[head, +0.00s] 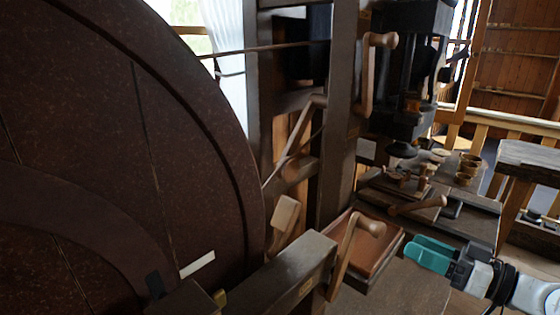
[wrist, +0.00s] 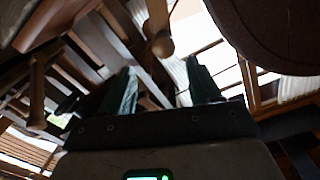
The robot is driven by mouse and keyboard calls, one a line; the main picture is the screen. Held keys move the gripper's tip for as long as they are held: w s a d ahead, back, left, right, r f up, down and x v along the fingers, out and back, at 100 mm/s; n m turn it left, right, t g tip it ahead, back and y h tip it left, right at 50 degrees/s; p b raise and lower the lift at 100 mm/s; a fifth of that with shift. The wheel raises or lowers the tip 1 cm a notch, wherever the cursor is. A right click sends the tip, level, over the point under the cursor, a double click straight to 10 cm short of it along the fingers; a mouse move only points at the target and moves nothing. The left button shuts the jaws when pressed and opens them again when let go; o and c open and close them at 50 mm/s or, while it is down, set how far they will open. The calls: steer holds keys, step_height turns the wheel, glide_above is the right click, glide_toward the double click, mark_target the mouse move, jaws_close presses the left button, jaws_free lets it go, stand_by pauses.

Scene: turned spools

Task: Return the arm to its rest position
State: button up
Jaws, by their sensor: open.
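My gripper (head: 430,254) shows at the lower right of the head view, with teal fingers pointing left. In the wrist view its two dark green fingers (wrist: 160,92) stand apart with nothing between them, so it is open and empty. In the head view the fingers are just right of a reddish-brown tray (head: 394,244) and below a dark bench (head: 470,224). Part of my white arm runs off the right edge of the head view.
A huge brown wheel (head: 90,130) fills the left. Wooden crank handles (head: 345,255) stick out near the tray and from a dark post (head: 340,130). Several small turned wooden pieces (head: 468,165) stand on the bench. A grey-topped table (head: 530,160) is at the right.

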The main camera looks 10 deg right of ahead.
steer(key=s+a+f+m+g+h, duration=0.1)
steer(key=s+a+f+g+h, duration=0.2)
steer(key=f, duration=0.7)
steer(key=s+a+f+m+g+h, duration=0.1)
steer(key=s+a+f+g, duration=0.3)
steer(key=f, duration=0.6)
steer(key=s+f+g+h, duration=0.3)
steer(key=s+f, duration=0.2)
steer(key=s, duration=0.6)
steer(key=s+f+m+g+h, duration=0.1)
steer(key=s+f+g+h, duration=0.2)
steer(key=s, duration=0.7)
step_height(320, 180, down, 2)
steer(key=shift+s+a+f+g+h, duration=0.1)
steer(key=shift+s+a+g+h, duration=0.2)
steer(key=shift+s+h, duration=0.1)
